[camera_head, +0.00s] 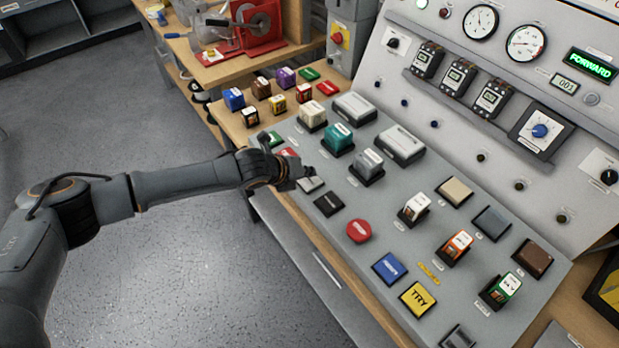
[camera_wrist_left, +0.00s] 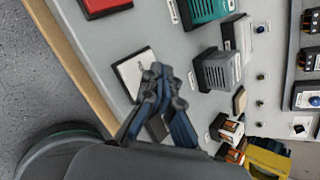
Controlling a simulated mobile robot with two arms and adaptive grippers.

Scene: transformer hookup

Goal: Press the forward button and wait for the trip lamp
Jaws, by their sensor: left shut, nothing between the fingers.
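A row of push buttons runs along the near edge of the sloping grey panel (camera_head: 400,215); their labels are too small to read, so I cannot tell which is forward. My left gripper (camera_head: 303,172) is shut and empty at the white button (camera_head: 311,184). In the left wrist view the fingertips (camera_wrist_left: 162,78) overlap the right edge of the white button (camera_wrist_left: 132,72); I cannot tell whether they touch it. A green display (camera_head: 590,65) reads FORWARD, with 001 below it. A red lamp (camera_head: 444,12) and a pale lamp (camera_head: 421,4) sit at the top; I cannot tell which is the trip lamp.
Beside the white button are a red button (camera_head: 287,153) and a black button (camera_head: 328,203). A round red button (camera_head: 358,230), a blue button (camera_head: 389,267) and a yellow TRY button (camera_head: 417,298) follow. A teal block (camera_head: 338,137) and a grey block (camera_head: 367,164) stand behind the gripper.

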